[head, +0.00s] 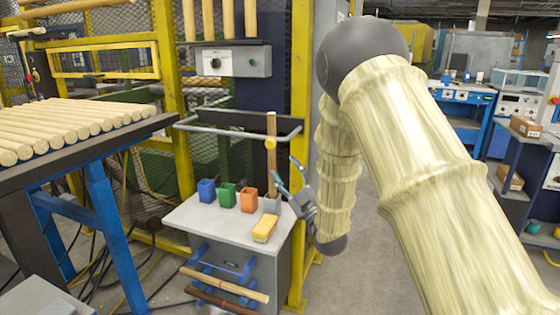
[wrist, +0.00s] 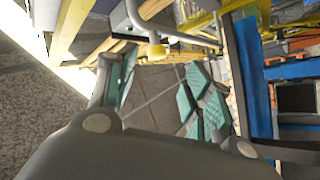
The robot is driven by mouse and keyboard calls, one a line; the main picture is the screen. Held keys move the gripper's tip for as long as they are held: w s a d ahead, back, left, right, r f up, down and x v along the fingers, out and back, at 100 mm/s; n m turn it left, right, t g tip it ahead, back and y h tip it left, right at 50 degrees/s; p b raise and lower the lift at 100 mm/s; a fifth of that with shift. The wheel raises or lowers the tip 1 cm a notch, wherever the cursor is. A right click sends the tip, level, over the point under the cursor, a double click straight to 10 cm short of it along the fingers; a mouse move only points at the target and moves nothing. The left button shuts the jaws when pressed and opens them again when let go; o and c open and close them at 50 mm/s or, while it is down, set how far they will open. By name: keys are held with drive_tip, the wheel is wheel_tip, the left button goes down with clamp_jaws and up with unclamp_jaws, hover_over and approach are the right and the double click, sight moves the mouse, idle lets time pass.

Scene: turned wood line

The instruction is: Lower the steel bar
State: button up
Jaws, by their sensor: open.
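The steel bar (head: 228,131) is a grey rail that runs across above the grey bench in the head view, with its ends bent back. A small yellow knob (head: 270,143) shows at its right part, in front of an upright wooden stick. In the wrist view the bar (wrist: 190,39) crosses near the top, with the yellow knob (wrist: 157,51) close by. My gripper (head: 291,183) is open and empty, below and right of the knob, just right of the stick. In the wrist view its teal-padded fingers (wrist: 155,92) stand wide apart with nothing between them.
The wooden stick (head: 272,170) stands beside my gripper. A yellow post (head: 300,130) rises behind. Dowels (head: 70,122) lie on the left rack.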

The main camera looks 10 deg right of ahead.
drive_tip(key=shift+v, duration=1.55)
drive_tip(key=s+d+f+m+g+h, duration=0.2)
drive_tip(key=s+f+m+g+h, duration=0.15)
drive_tip(key=f, duration=0.75)
drive_tip(key=s+d+f+m+g+h, duration=0.15)
drive_tip(key=s+f, duration=0.25)
drive_tip(key=f, duration=0.7)
drive_tip(key=s+d+f+m+g+h, duration=0.1)
drive_tip(key=s+f+m+g+h, duration=0.25)
drive_tip(key=f, duration=0.75)
drive_tip(key=s+d+f+m+g, duration=0.15)
drive_tip(key=s+f+g, duration=0.25)
drive_tip(key=s+f, duration=0.65)
drive_tip(key=s+f+m+g+h+p, duration=0.15)
drive_tip(key=s+f+g, duration=0.3)
drive_tip(key=s, duration=1.05)
drive_tip(key=s+f+m+g+b, duration=0.15)
drive_tip(key=s+f+g, duration=0.3)
drive_tip(key=s, duration=1.05)
wheel_tip(320, 180, up, 17)
drive_tip(key=p, duration=1.7)
drive_tip(key=shift+d+m, duration=0.3)
drive_tip(key=shift+d, duration=0.1)
drive_tip(key=shift+w+f+g, duration=0.1)
drive_tip(key=shift+f+g, duration=0.05)
drive_tip(key=shift+g, duration=0.1)
